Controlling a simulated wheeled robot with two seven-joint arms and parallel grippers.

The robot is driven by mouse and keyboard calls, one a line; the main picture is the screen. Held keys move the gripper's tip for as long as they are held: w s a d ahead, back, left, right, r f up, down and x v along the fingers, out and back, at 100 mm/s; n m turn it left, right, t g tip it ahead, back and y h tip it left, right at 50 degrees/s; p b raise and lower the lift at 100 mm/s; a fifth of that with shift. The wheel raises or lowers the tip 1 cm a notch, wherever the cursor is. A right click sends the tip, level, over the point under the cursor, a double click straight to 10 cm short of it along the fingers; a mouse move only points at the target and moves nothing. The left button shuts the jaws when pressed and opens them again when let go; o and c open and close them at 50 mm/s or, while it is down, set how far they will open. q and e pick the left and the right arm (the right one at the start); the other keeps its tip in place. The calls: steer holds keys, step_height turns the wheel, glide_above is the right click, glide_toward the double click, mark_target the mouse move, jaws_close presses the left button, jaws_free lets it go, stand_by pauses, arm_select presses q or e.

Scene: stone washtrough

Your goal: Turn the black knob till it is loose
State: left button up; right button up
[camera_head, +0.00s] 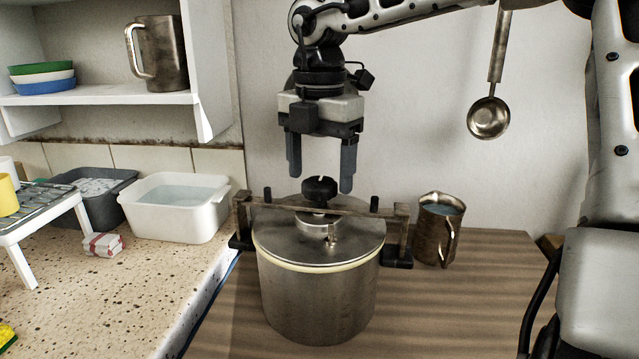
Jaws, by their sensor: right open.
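The black knob (319,190) sits at the middle of a bar (356,209) that runs across the lid (345,242) of a large metal pot (318,303). My right gripper (320,186) points straight down over the knob. Its two fingers are spread apart, with the tips about level with the knob in the picture, one to its left and one to its right. I see no clear contact between the fingers and the knob. My left gripper is not in view.
The pot stands on a wooden table (455,320). A metal jug (438,228) stands right of it. A white basin (174,207) and a grey basin (88,190) are on the speckled counter at left. A ladle (489,115) hangs on the wall.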

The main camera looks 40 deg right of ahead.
steer(key=shift+r+p, duration=1.85)
steer(key=shift+r, duration=0.9)
